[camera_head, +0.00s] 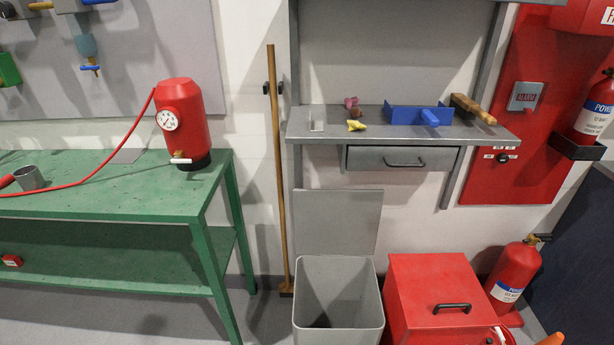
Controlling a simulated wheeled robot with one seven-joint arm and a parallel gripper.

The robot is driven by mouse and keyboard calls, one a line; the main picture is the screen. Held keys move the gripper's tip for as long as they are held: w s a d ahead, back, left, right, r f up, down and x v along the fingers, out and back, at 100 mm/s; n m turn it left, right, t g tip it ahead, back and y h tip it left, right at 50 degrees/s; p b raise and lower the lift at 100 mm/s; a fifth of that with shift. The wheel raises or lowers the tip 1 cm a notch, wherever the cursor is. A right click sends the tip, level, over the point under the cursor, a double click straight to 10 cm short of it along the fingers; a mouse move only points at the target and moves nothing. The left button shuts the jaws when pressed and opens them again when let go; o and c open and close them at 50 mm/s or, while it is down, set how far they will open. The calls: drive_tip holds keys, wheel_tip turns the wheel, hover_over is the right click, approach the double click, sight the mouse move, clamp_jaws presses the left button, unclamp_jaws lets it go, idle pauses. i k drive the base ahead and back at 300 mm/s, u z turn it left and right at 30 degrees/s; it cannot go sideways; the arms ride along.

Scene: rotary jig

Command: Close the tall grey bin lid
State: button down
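The tall grey bin (337,297) stands on the floor below the grey shelf, between a wooden broom and a red box. Its lid (337,222) is open and stands upright behind the bin's mouth, against the wall side. The bin's inside shows and looks empty, with a dark patch at the bottom. My gripper does not show in the head view.
A green workbench (110,190) with a red tank (182,120) stands left. A broom (277,170) leans by the wall. A red box (440,290) is close right of the bin, with a fire extinguisher (513,272) beyond. The grey shelf (380,122) is above the lid.

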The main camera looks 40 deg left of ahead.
sight(327, 221)
drive_tip(key=u, duration=0.35)
drive_tip(key=i, duration=1.05)
drive_tip(key=u, duration=0.3)
